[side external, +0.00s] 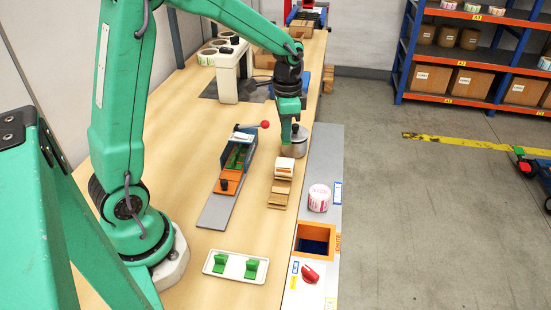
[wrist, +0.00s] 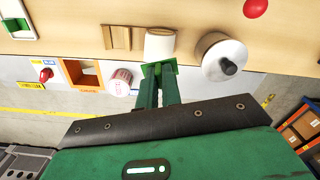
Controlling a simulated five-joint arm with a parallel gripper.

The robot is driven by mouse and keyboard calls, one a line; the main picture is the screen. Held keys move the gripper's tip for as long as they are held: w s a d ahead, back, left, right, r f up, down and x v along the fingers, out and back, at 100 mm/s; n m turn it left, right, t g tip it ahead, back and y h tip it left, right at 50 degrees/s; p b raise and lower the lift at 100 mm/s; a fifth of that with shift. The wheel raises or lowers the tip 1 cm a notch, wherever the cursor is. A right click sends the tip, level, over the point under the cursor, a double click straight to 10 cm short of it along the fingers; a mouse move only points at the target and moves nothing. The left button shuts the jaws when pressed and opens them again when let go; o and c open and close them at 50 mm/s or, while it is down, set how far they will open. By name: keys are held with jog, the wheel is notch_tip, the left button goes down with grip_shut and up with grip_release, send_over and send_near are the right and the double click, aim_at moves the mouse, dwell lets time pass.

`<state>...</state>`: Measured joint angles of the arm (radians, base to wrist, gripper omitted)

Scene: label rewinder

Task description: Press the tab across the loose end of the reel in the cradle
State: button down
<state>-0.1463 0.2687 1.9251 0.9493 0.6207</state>
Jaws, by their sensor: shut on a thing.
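The white reel (side external: 286,164) sits in the wooden cradle (side external: 279,192) near the right edge of the bench. In the wrist view the reel (wrist: 160,44) is just beyond my fingertips. My gripper (wrist: 157,74) is shut on a small green tab (wrist: 149,70), held against or very close to the reel's near side; I cannot tell if they touch. In the side view my gripper (side external: 290,128) points down behind the reel, and the tab is hidden there. The reel's loose end is not clear in either view.
A metal knobbed weight (side external: 298,146) stands close behind the reel. A blue and orange device (side external: 232,170) with a red ball lever is to the left. A white tray (side external: 235,277) holds two green tabs. A pink-white roll (side external: 319,198) and orange chute (side external: 315,229) line the grey strip.

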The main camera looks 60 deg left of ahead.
aim_at(285, 160)
jog(key=shift+f, duration=0.25)
jog(key=shift+f, duration=3)
jog(key=shift+f, duration=0.3)
jog(key=c, duration=1.5)
grip_release()
jog(key=shift+r, duration=3.9)
jog(key=shift+r, duration=0.15)
